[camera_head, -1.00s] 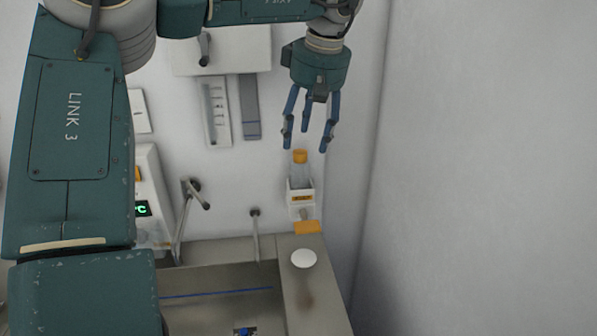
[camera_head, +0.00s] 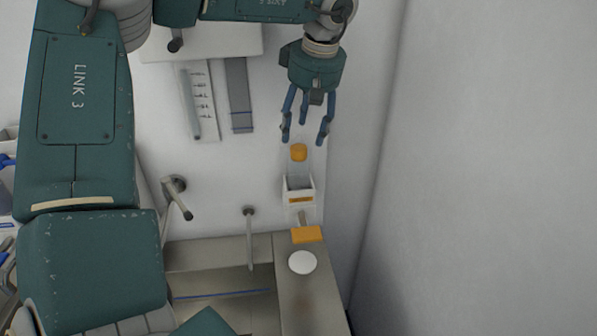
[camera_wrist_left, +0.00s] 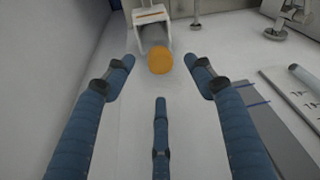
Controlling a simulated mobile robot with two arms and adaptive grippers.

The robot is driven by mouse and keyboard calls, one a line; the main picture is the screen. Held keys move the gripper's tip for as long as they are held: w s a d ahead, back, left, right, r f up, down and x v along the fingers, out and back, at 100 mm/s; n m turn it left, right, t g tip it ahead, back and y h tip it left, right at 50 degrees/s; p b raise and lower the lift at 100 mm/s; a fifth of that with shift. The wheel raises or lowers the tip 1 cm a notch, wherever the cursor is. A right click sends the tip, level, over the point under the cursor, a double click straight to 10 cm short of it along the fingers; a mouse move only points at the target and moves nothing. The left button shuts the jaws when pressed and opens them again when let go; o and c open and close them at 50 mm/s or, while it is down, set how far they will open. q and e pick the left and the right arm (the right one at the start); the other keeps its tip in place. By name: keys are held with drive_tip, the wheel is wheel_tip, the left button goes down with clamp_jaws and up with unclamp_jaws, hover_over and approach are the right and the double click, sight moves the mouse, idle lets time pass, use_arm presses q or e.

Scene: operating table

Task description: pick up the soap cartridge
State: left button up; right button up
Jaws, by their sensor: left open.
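The soap cartridge (camera_head: 299,153) has an orange cap and a clear body, and stands upright in a white wall holder (camera_head: 300,190) above the counter's right end. In the left wrist view its orange cap (camera_wrist_left: 160,60) lies ahead, between and beyond the spread fingers, with the holder (camera_wrist_left: 151,17) behind it. My left gripper (camera_head: 306,138) is open and empty, fingers pointing down just above the cap. No finger visibly touches it. The lower part of the cartridge is hidden inside the holder. My right gripper is not in view.
An orange lever (camera_head: 307,234) sticks out below the holder, over a white disc (camera_head: 302,262) on the metal counter. A tap (camera_head: 250,235) and a wall handle (camera_head: 176,197) stand left. Wall panels (camera_head: 240,95) hang left of the gripper. A side wall (camera_head: 470,170) closes the right.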

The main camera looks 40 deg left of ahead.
sight(299, 147)
use_arm(q)
drive_tip(key=shift+a+f, duration=0.15)
drive_tip(key=shift+f, duration=0.1)
drive_tip(key=p+x, duration=0.3)
drive_tip(key=x, duration=0.1)
drive_tip(key=shift+w+a+f, duration=0.1)
drive_tip(key=shift+a+f, duration=0.05)
drive_tip(key=shift+f, duration=0.15)
drive_tip(key=shift+a+f, duration=0.1)
drive_tip(key=shift+f, duration=0.1)
drive_tip(key=c, duration=1.2)
clamp_jaws()
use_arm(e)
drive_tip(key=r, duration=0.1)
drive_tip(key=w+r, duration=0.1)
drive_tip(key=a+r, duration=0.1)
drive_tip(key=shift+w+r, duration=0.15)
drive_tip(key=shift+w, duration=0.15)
